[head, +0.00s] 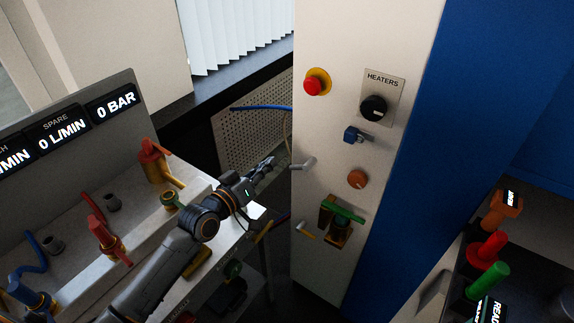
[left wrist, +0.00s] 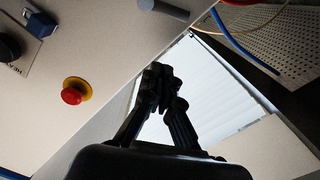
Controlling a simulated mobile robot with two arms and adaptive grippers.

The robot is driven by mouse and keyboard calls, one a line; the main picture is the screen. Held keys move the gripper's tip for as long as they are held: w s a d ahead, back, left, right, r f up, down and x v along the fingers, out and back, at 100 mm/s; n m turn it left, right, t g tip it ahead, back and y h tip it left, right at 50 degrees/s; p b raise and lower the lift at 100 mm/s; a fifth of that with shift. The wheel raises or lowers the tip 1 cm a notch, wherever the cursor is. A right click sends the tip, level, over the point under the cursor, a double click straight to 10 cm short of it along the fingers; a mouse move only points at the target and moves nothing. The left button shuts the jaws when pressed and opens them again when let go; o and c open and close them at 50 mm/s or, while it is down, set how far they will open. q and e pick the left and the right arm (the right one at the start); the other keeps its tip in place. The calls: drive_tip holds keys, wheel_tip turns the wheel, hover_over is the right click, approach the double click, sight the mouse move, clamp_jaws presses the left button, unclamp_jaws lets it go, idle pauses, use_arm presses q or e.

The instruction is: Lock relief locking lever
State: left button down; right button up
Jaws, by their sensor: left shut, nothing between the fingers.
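A grey lever (head: 303,164) sticks out at the left edge of the white cabinet panel. Its grey rod also shows at the top of the left wrist view (left wrist: 165,9). A green-handled lever (head: 343,210) on a brass body sits lower on the panel, with a small white-tipped lever (head: 306,231) to its left. No label shows which one is the relief locking lever. My left gripper (head: 270,162) is shut and empty, just left of the grey lever and apart from it. Its dark fingers (left wrist: 162,84) are together in the left wrist view. My right gripper is not in view.
The panel (head: 330,130) also carries a red button (head: 313,86), a black heaters knob (head: 374,107), a blue padlock-like part (head: 354,135) and an orange knob (head: 357,179). A bench with red valves (head: 104,240) lies under my left arm. A blue hose (head: 262,107) runs behind.

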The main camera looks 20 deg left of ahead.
use_arm(q)
drive_tip(key=w+d+f, duration=0.3)
drive_tip(key=w, duration=0.2)
drive_tip(key=shift+d+f+p, duration=0.3)
drive_tip(key=shift+d, duration=0.1)
